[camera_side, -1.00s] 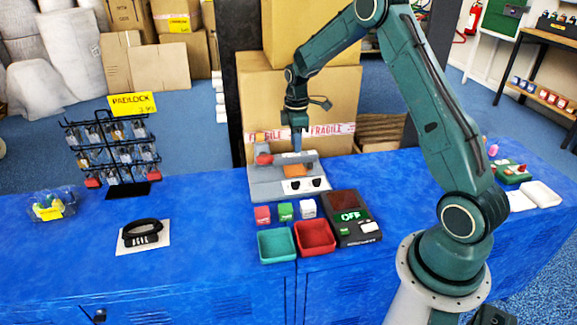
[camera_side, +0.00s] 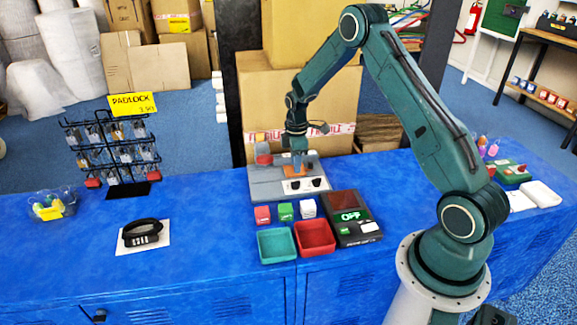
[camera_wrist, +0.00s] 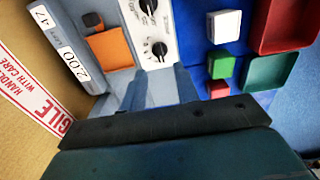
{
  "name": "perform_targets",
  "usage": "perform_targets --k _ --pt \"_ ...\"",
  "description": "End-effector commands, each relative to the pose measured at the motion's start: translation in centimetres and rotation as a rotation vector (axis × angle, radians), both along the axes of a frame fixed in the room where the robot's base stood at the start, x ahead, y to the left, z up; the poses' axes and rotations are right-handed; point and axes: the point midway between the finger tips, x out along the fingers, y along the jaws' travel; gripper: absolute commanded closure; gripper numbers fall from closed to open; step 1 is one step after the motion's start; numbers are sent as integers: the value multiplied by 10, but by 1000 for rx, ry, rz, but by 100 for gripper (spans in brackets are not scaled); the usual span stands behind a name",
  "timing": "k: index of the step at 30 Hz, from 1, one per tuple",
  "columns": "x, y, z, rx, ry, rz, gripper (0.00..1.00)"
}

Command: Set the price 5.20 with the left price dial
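The grey machine (camera_side: 262,185) stands on the blue bench with an orange pad and a white panel (camera_wrist: 157,30) bearing two black dials. The left dial (camera_side: 294,185) is the lower one in the wrist view (camera_wrist: 159,49); the right dial (camera_side: 318,182) is the upper one (camera_wrist: 148,5). A strip on the machine has white windows reading "2.00" (camera_wrist: 70,62) and "47" (camera_wrist: 43,15). My gripper (camera_side: 297,175) is low over the machine, behind the left dial. Its two fingers look apart and empty in the wrist view (camera_wrist: 158,82). Whether they touch the machine is unclear.
Red (camera_side: 262,215), green (camera_side: 285,211) and white (camera_side: 308,207) blocks stand in front of the machine. Teal (camera_side: 262,248) and red (camera_side: 301,248) trays and a black device reading "OFF" (camera_side: 338,236) are nearer. A padlock rack (camera_side: 127,190) stands left. Cartons stand behind.

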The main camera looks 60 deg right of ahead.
Motion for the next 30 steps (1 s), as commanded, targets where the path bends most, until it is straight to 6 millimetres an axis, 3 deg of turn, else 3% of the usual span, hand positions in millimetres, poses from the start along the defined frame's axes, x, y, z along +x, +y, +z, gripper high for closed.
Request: perform_targets --k 6,12,27,30 --pt "-1 0 -35 1 3 0 69" --pt "0 0 -56 1 1 0 69" --pt "0 0 -67 0 -1 0 69" --pt "0 0 -67 1 -1 0 87"
